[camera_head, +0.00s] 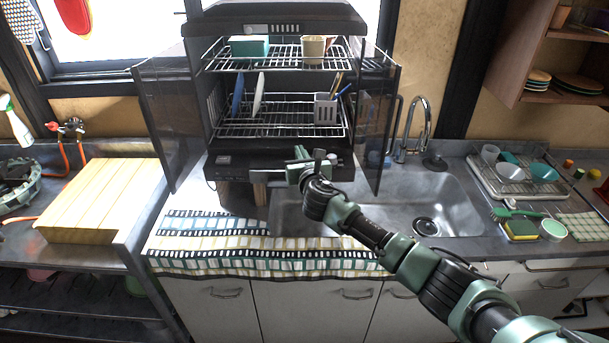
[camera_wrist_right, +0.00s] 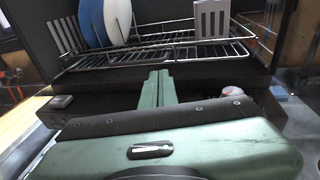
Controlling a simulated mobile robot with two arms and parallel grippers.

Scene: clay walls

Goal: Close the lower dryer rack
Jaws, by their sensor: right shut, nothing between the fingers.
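The black dish dryer (camera_head: 275,24) stands on the counter with its two glass doors swung open. Its lower rack (camera_head: 265,128) is a wire rack holding a blue plate (camera_head: 238,95), a white plate (camera_head: 259,94) and a grey utensil holder (camera_head: 326,109). In the right wrist view the lower rack's front wires (camera_wrist_right: 165,66) run across just beyond the fingertips. My right gripper (camera_head: 300,155) is in front of the dryer's base, below the rack's front edge. Its green fingers (camera_wrist_right: 159,88) are together and empty. Contact with the rack cannot be told. My left gripper is out of view.
The upper rack (camera_head: 285,65) holds a teal container (camera_head: 249,46) and a beige cup (camera_head: 313,48). The left door (camera_head: 172,125) and right door (camera_head: 376,130) flank the opening. A sink (camera_head: 440,200) with a faucet lies right; a striped cloth (camera_head: 255,245) hangs in front.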

